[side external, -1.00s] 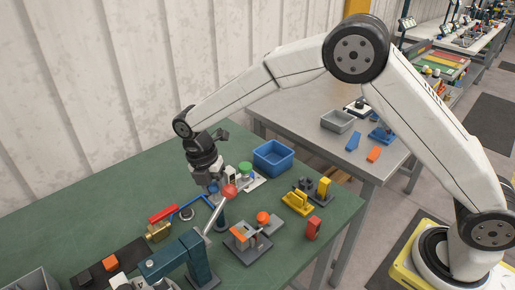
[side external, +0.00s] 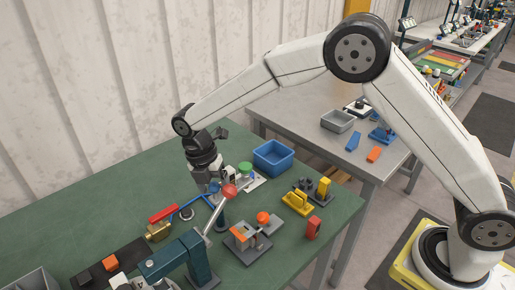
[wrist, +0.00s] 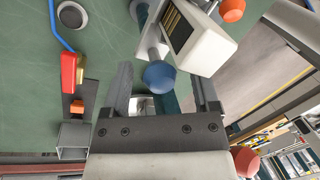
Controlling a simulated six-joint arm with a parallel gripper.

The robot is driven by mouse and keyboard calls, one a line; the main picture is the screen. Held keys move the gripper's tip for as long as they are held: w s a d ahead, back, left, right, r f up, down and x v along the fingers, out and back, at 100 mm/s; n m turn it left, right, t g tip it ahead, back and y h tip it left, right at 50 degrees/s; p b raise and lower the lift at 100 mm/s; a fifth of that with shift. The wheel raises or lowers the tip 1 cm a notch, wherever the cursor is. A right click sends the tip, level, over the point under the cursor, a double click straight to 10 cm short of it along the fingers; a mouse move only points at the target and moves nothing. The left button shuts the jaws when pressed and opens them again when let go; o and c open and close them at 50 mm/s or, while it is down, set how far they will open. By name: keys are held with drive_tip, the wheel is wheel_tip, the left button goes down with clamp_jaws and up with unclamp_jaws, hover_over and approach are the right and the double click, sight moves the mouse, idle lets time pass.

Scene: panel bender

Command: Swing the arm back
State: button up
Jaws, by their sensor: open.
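The teal panel bender (side external: 195,259) stands at the front of the green bench in the side view. Its pale metal arm slants up to a red ball (side external: 229,191). My gripper (side external: 212,188) points down just left of this ball. In the wrist view my gripper (wrist: 162,95) has its two fingers apart. A blue ball (wrist: 160,75) on a rod shows between the fingers, with visible space on both sides. A red ball (wrist: 247,162) shows at the lower right, outside the fingers. I cannot tell whether either finger touches anything.
A brass valve (side external: 158,231) with a red handle lies left of my gripper. A white box (wrist: 193,35) is close to the fingers in the wrist view.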

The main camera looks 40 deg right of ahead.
wheel_tip(320, 180, up, 7)
drive_tip(key=w, duration=0.1)
drive_tip(key=shift+a+r, duration=0.2)
drive_tip(key=shift+a, duration=0.25)
drive_tip(key=shift+d, duration=0.1)
drive_tip(key=shift+s+d+m, duration=0.15)
drive_tip(key=shift+d+m, duration=0.45)
drive_tip(key=shift+m, duration=0.1)
drive_tip(key=s+d+f+m+t, duration=0.2)
drive_tip(key=s+d+m, duration=0.6)
drive_tip(key=m, duration=0.3)
drive_tip(key=s+d+f+m+t+y, duration=0.1)
drive_tip(key=s+d+f+m+t, duration=0.1)
drive_tip(key=s+d+m, duration=0.7)
drive_tip(key=s+m, duration=0.2)
drive_tip(key=m, duration=0.1)
drive_tip(key=shift+s+d+f+m, duration=0.15)
drive_tip(key=shift+s+f+m, duration=0.15)
drive_tip(key=shift+f, duration=0.1)
drive_tip(key=shift+w, duration=0.1)
